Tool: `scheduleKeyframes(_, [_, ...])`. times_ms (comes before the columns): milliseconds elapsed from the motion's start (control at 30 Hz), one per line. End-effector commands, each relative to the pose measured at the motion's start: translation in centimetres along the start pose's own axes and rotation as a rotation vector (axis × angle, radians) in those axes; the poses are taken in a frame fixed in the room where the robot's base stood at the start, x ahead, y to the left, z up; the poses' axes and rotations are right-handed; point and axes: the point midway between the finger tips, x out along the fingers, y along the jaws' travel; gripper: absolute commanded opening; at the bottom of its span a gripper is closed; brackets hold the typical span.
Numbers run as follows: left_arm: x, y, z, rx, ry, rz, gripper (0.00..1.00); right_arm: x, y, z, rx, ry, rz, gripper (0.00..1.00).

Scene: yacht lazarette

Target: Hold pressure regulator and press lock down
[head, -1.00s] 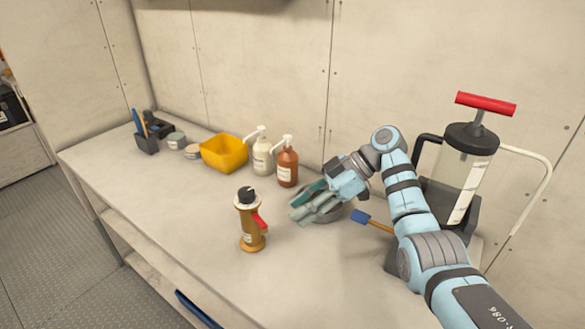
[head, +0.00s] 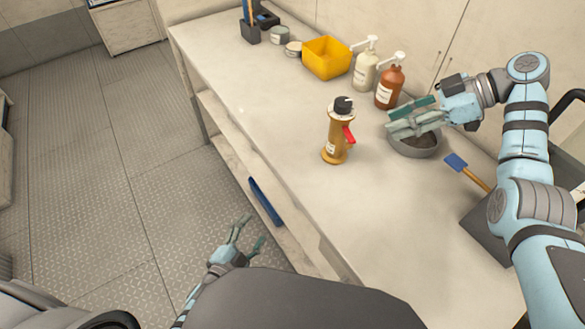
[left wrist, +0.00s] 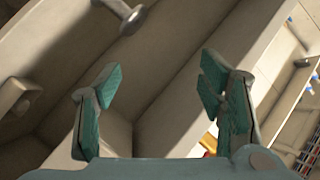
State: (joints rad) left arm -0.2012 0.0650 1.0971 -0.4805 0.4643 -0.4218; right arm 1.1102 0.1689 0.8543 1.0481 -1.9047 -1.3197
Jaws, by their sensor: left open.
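The pressure regulator (head: 336,141) is a brass-coloured upright cylinder with a black knob (head: 343,104) on top and a red lever (head: 349,134) on its right side. It stands free on the bench. Which part is the lock is not clear. My left gripper (head: 247,232) is open and empty, low in front of the bench's front edge, well apart from the regulator. The left wrist view shows its spread teal-padded fingers (left wrist: 162,85) with nothing between them. My right gripper (head: 389,121) is open over a grey bowl (head: 416,149), to the right of the regulator.
The bench (head: 260,105) is clear left and in front of the regulator. A yellow bin (head: 327,58), a white pump bottle (head: 365,72) and a brown pump bottle (head: 388,88) stand behind. A blue-ended brush (head: 457,162) lies right. A blue object (head: 265,202) is on the lower shelf.

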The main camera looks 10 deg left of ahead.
Motion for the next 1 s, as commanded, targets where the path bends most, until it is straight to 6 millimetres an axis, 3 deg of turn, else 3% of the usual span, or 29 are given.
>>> scheduleKeyframes(100, [1.4, -5.6, -8.7, 0.266, 0.286, -0.157, 0.63, 0.0, 0.0, 0.0, 0.000, 0.000, 0.000, 0.33])
scheduleKeyframes(200, [0.2, -9.2, -16.6, 0.525, 0.536, -0.319, 0.63, 0.0, 0.0, 0.0, 0.000, 0.000, 0.000, 0.33])
scheduleKeyframes(267, [-0.6, -10.3, -20.4, 0.739, 0.646, -0.407, 0.63, 0.0, 0.0, 0.0, 0.000, 0.000, 0.000, 0.33])
scheduleKeyframes(300, [0.8, -10.0, -20.8, 1.071, 0.602, -0.426, 0.63, 0.0, 0.0, 0.0, 0.000, 0.000, 0.000, 0.33])
scheduleKeyframes(400, [3.1, -10.5, -20.9, 1.707, 0.498, -0.485, 0.63, 0.0, 0.0, 0.0, 0.000, 0.000, 0.000, 0.33])
scheduleKeyframes(533, [4.6, -11.8, -20.6, 2.165, 0.385, -0.524, 0.63, 0.0, 0.0, 0.0, 0.000, 0.000, 0.000, 0.33])
scheduleKeyframes(633, [5.5, -12.2, -20.7, 2.274, 0.352, -0.531, 0.63, 0.0, 0.0, 0.0, 0.000, 0.000, 0.000, 0.33])
scheduleKeyframes(767, [7.5, -12.0, -21.8, 2.277, 0.351, -0.532, 0.63, 0.0, 0.0, 0.0, 0.001, 0.000, 0.000, 0.33])
scheduleKeyframes(1000, [13.3, -11.4, -24.9, 2.272, 0.354, -0.529, 0.63, 0.0, 0.0, 0.0, 0.001, 0.000, 0.001, 0.33])
